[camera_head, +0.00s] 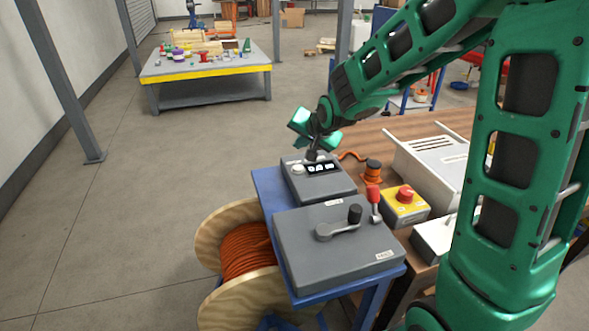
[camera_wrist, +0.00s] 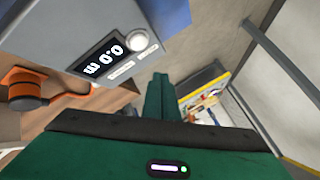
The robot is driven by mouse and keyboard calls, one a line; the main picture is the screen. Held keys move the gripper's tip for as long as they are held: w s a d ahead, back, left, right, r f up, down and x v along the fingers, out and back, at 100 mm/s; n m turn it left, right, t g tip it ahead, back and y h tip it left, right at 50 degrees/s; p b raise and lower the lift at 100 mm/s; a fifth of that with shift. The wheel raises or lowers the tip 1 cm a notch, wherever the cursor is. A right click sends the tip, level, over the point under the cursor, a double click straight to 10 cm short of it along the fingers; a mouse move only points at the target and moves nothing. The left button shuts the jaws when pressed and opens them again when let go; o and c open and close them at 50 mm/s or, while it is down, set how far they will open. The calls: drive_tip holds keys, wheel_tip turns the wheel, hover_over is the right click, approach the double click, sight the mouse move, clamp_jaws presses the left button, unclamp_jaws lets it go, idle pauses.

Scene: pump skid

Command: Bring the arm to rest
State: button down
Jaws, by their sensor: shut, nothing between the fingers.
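My green arm reaches in from the right of the head view and bends down over a workbench. My gripper (camera_head: 312,142) is above a grey box with a digital display (camera_head: 322,180) at the bench's far left. In the wrist view my gripper's green fingers (camera_wrist: 160,95) are together with nothing between them. The same display box (camera_wrist: 100,40) shows at the upper left there, reading 0.0 with a round white knob beside it. I cannot tell the exact gap between my gripper and the box.
A cable reel (camera_head: 243,262) stands at left. Floor (camera_head: 130,215) is clear.

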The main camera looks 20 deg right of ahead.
drive_tip(key=s+d+r+g+h, duration=0.1)
drive_tip(key=s+d+g+h, duration=0.25)
drive_tip(key=s+d, duration=1.2)
drive_tip(key=s+n+g+y, duration=0.1)
drive_tip(key=s+g, duration=0.5)
drive_tip(key=s, duration=1.9)
drive_tip(key=shift+s+d+r+y, duration=0.2)
drive_tip(key=shift+d+y, duration=0.25)
drive_tip(key=shift+y, duration=0.4)
